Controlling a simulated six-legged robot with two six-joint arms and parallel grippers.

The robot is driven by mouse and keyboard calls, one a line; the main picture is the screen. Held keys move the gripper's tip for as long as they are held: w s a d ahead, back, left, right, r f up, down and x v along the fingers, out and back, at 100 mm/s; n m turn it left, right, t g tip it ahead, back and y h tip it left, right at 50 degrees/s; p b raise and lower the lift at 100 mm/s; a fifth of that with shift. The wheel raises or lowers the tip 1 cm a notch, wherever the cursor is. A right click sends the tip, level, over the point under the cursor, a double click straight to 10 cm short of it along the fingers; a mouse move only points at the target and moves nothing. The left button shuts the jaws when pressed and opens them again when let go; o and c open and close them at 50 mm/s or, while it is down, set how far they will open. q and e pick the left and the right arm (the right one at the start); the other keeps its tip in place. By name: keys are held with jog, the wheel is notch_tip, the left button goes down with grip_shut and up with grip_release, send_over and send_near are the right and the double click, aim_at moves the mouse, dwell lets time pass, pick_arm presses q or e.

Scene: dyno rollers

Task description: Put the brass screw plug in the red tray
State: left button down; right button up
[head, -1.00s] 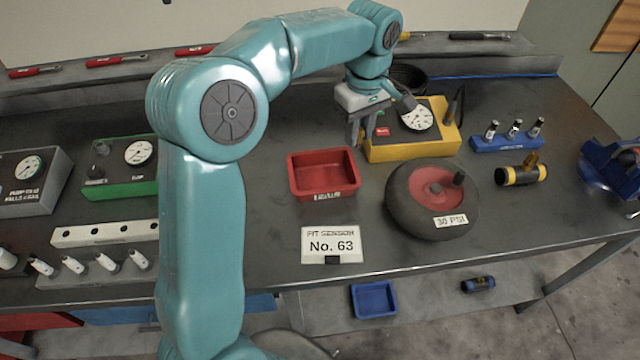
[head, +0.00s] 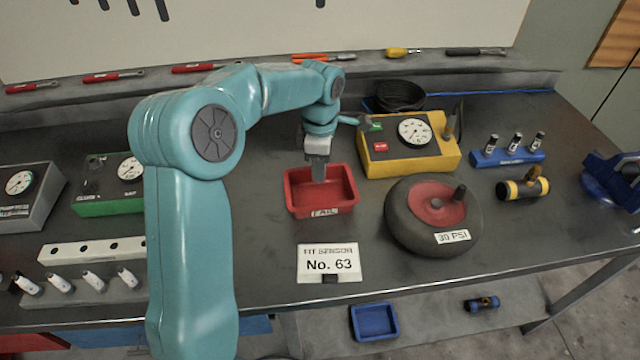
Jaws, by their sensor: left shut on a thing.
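The red tray (head: 347,190) is a shallow open box labelled FAIL, standing on the dark bench in the middle of the head view. My left gripper (head: 319,178) points down over the tray, its fingertips at or just above the opening. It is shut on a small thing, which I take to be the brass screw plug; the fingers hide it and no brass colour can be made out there. The visible part of the tray floor looks empty. My right gripper is not in view.
A yellow gauge box (head: 440,150) stands right of the tray, and a black wheel (head: 405,225) with a red hub is close at its front right. A No. 63 card (head: 329,262) stands in front. A green gauge box (head: 110,207) is left, partly behind my arm.

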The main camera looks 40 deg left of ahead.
pick_arm(q)
notch_tip(320, 180, down, 6)
jog(key=shift+r, duration=0.1)
dwell(0.4)
jog(key=shift+f, duration=0.2)
jog(key=c, duration=0.9)
grip_release()
jog(key=shift+w, duration=0.1)
jog(key=shift+r, duration=0.5)
notch_tip(320, 180, up, 12)
jog(key=shift+f, duration=0.2)
